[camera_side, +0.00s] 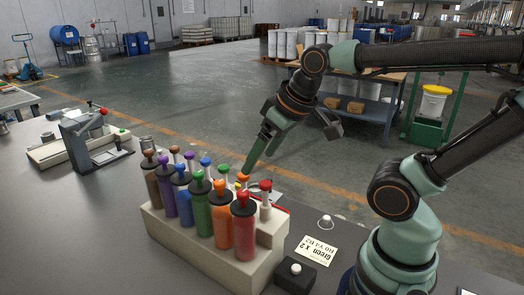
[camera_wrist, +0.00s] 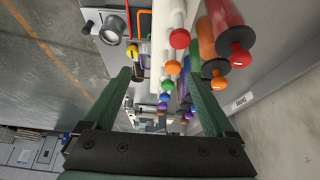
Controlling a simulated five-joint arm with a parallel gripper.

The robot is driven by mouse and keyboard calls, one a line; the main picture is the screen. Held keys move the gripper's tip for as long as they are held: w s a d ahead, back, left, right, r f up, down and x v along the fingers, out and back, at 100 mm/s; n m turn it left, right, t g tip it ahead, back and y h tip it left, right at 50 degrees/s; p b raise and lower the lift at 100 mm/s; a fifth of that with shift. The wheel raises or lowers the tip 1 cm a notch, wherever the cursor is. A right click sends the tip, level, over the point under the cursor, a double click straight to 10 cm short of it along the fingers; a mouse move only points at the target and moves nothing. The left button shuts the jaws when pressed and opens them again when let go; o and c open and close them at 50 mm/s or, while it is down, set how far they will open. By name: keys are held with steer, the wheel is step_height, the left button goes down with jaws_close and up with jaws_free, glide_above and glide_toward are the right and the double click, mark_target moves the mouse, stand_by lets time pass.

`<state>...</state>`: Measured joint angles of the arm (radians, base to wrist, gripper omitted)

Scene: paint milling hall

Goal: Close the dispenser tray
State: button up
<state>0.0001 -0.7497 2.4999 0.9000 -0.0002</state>
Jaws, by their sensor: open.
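The dispenser (camera_side: 262,265) is a cream block on the grey bench, holding several upright coloured tubes with ball-topped plungers. It also shows in the wrist view (camera_wrist: 158,45), where plunger balls line up below the wall. I cannot clearly make out its tray; a red-edged part (camera_side: 280,207) shows behind the block, partly hidden by the tubes. My gripper (camera_side: 248,168) points down just behind and above the back row of plungers. In the wrist view its two green fingers (camera_wrist: 160,65) are spread apart with nothing held, plunger balls showing between and beyond them.
A card reading "Green x 2" (camera_side: 317,250) lies right of the block. A black box with a white button (camera_side: 295,270) sits near it. A grey stand device (camera_side: 85,140) is at the left. Open bench lies between that device and the front edge.

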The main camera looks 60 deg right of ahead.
steer(key=shift+w+d, duration=0.15)
steer(key=c, duration=0.3)
steer(key=w+d+f+n+g, duration=0.25)
steer(key=w+d+f, duration=0.35)
steer(key=d, duration=0.4)
steer(key=w+d+f+n+g, duration=0.1)
steer(key=w+d+f+g, duration=0.3)
steer(key=d, duration=0.7)
steer(key=shift+m+t, duration=0.25)
steer(key=shift+t, duration=0.2)
steer(key=f, duration=0.8)
steer(key=w+f, duration=0.1)
steer(key=f, duration=0.4)
steer(key=shift+w+a, duration=0.1)
steer(key=shift+a, duration=0.05)
jaws_close()
steer(key=shift+r, duration=0.1)
